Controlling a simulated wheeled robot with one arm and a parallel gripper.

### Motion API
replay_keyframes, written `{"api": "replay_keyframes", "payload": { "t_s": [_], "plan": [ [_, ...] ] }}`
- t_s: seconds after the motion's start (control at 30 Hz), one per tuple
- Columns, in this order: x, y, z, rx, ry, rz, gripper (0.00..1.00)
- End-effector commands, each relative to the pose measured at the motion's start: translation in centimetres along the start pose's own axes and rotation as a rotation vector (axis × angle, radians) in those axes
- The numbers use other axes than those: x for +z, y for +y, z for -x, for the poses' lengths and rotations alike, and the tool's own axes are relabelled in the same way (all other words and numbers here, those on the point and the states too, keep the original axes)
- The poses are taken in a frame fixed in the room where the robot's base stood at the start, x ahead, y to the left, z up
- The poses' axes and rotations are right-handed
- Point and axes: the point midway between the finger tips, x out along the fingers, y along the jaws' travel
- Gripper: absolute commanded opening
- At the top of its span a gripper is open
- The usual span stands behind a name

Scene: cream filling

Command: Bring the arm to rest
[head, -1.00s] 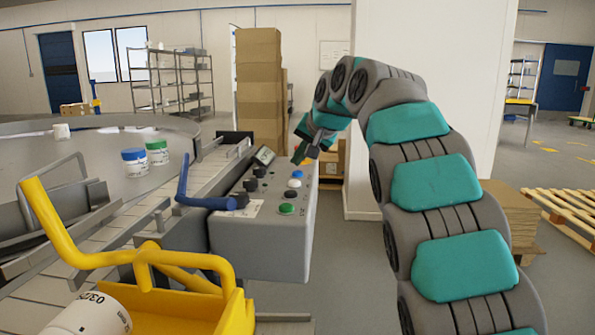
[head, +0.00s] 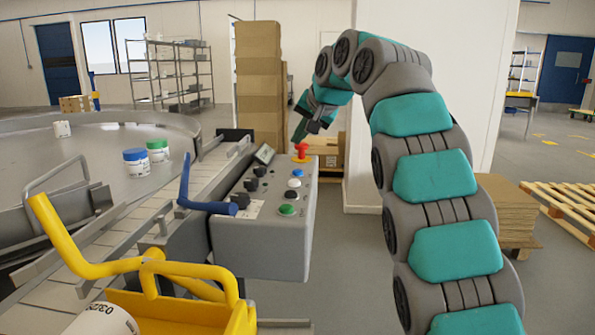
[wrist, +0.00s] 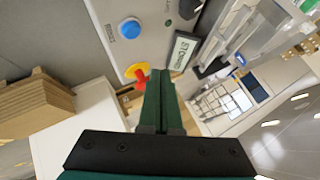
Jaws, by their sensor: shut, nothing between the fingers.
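My gripper (head: 301,132) hangs at the end of my raised arm, near the far end of the grey control box (head: 262,243). It is shut and empty. In the wrist view my gripper's fingers (wrist: 161,78) lie together, side by side. The red stop button on its yellow base (head: 301,152) is on the control box, just below the fingertips in the head view. In the wrist view the red button (wrist: 139,77) shows just left of the fingers. A gap seems to lie between them, but its size is hard to tell.
The box also has a blue button (wrist: 129,28), a green button (head: 287,209) and black knobs. A conveyor (head: 105,240) and round table (head: 75,165) with jars stand left. A yellow holder (head: 90,266) is in front. Stacked cartons (head: 259,80) and a white pillar (head: 440,100) stand behind.

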Motion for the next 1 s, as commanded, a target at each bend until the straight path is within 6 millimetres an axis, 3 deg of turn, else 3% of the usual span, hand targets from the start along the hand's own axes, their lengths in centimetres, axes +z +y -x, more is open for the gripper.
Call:
{"api": "replay_keyframes", "payload": {
  "t_s": [0.63, 0.77, 1.0],
  "plan": [
    [0.4, 0.6, 0.2, 0.017, -0.007, -0.005, 0.0],
    [1.5, 3.0, 0.7, 0.07, -0.03, -0.019, 0.0],
    [6.3, 9.7, 2.6, 0.204, -0.107, -0.045, 0.0]
  ]
}}
